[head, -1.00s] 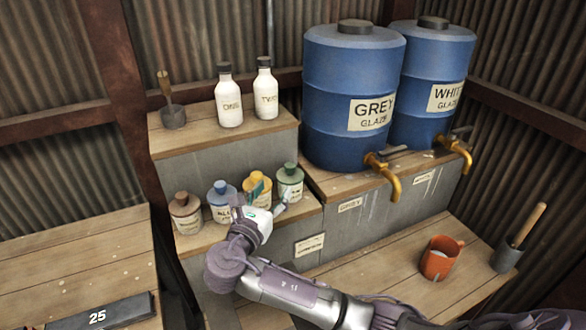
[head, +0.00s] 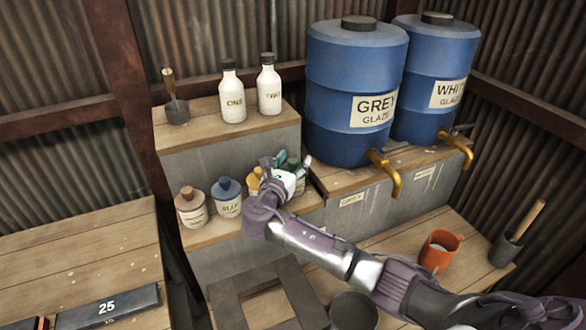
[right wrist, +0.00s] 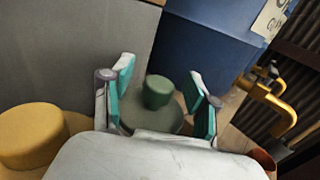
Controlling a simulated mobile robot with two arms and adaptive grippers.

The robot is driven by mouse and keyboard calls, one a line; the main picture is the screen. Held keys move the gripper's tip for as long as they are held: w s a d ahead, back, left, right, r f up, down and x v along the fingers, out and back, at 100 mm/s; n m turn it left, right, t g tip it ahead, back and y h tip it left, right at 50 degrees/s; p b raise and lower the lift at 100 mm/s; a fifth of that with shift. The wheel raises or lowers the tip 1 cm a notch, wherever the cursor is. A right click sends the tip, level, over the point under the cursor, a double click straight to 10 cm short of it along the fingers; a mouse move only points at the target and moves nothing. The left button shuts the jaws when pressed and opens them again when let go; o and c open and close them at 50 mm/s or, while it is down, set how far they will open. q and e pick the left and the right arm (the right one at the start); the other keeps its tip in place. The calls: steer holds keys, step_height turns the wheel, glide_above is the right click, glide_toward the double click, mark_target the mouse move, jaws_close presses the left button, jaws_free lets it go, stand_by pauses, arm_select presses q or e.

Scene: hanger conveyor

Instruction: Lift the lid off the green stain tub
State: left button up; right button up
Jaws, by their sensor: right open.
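The green stain tub (head: 292,168) stands at the right end of the tub row on the lower step, mostly hidden behind my right gripper (head: 287,162). In the right wrist view, its dark green lid (right wrist: 145,112) with a round knob (right wrist: 157,90) shows between the teal-padded fingers of my right gripper (right wrist: 160,84). The fingers are open, one on each side of the knob, with gaps visible. I cannot tell how far above the lid they are. The lid appears seated, though the tub body is hidden in that view. My left gripper is not in view.
The yellow tub (head: 253,182) stands close on the left, also in the right wrist view (right wrist: 30,136), then the blue tub (head: 227,203) and brown tub (head: 191,211). The grey glaze barrel (head: 350,75) with its brass tap (head: 388,176) rises behind right.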

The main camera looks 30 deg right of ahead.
steer(key=shift+s+a, duration=0.1)
steer(key=shift+c, duration=1.1)
steer(key=c, duration=0.8)
steer(key=shift+c, duration=0.2)
steer(key=shift+r, duration=0.15)
